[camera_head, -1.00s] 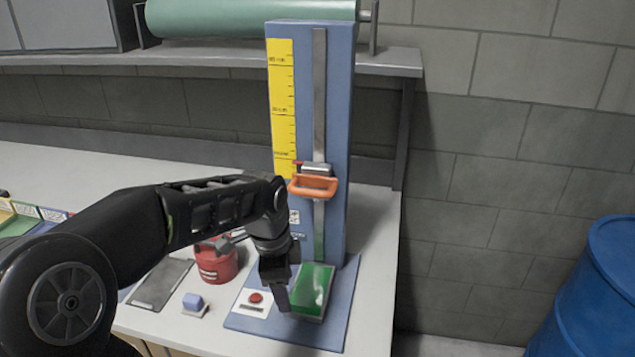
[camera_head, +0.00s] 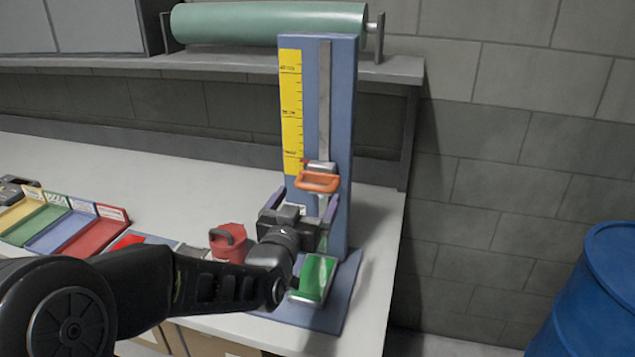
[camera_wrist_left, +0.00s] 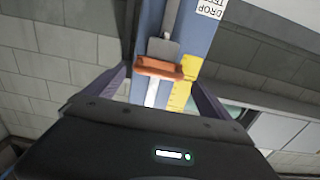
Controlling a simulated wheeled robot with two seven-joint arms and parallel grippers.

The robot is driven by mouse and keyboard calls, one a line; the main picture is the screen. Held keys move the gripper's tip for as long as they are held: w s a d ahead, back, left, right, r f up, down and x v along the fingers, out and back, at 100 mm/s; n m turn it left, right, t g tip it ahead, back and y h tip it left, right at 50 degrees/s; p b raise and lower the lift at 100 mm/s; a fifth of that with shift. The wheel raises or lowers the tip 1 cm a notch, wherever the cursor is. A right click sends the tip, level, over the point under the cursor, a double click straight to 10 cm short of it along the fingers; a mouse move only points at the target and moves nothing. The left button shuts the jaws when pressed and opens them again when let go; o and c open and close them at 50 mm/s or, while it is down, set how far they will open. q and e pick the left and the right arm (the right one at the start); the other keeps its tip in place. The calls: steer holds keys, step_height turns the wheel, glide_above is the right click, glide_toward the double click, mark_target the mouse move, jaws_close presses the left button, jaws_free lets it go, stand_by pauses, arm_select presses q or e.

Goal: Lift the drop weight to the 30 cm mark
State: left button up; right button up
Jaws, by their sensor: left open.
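The drop weight is a grey block with an orange handle (camera_head: 317,182) on the vertical rail of the blue tower (camera_head: 341,120). It sits level with the bottom of the yellow scale (camera_head: 291,110), whose labels are too small to read. My left gripper (camera_head: 303,202) is open and empty, just below and in front of the handle, pointing at the tower. In the left wrist view the orange handle (camera_wrist_left: 160,68) appears between the spread fingers (camera_wrist_left: 160,88), apparently beyond their tips. The picture there is upside down. My right gripper is not in view.
A green pad (camera_head: 315,277) lies on the tower's base below the weight. A shelf with a green roll (camera_head: 268,23) is behind. A blue barrel (camera_head: 612,285) stands at right.

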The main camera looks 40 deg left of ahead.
mark_target(312, 189)
arm_select(q)
steer(key=p+x, duration=0.2)
steer(key=x, duration=0.5)
steer(key=shift+w+a, duration=0.15)
steer(key=shift+w, duration=0.3)
steer(key=shift+c, duration=0.2)
